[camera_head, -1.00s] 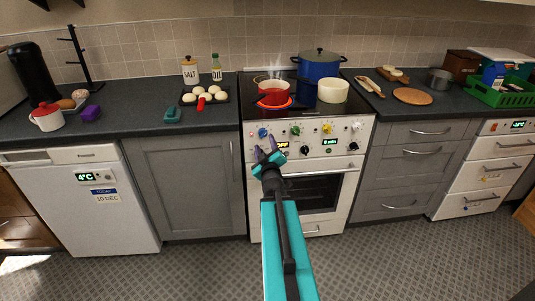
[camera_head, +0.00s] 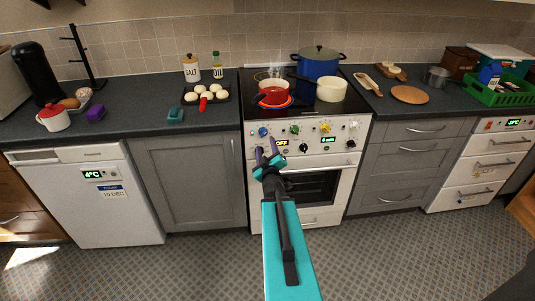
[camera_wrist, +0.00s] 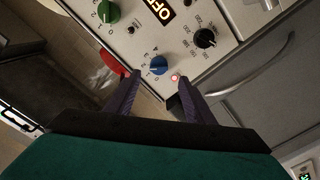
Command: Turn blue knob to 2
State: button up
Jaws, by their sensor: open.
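The blue knob (camera_head: 263,132) is the leftmost coloured knob on the white stove's front panel (camera_head: 312,152). In the wrist view the blue knob (camera_wrist: 159,65) has printed numbers around it, too small to read surely. My gripper (camera_head: 266,150) is in front of the panel, just below the blue knob in the head view. In the wrist view the fingers of my gripper (camera_wrist: 155,80) are spread, with the knob ahead of and between their tips. The fingers look apart from the knob.
A green knob (camera_wrist: 109,12) and a black knob (camera_wrist: 204,38) flank the blue one in the wrist view. A red pot (camera_head: 272,93) stands on a glowing burner. The floor before the stove is free.

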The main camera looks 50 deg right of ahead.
jog(key=shift+s+a+r+p, duration=0.15)
jog(key=shift+s+p, duration=0.1)
jog(key=shift+p, duration=0.6)
jog(key=shift+p+v, duration=2.75)
jog(key=shift+p, duration=0.7)
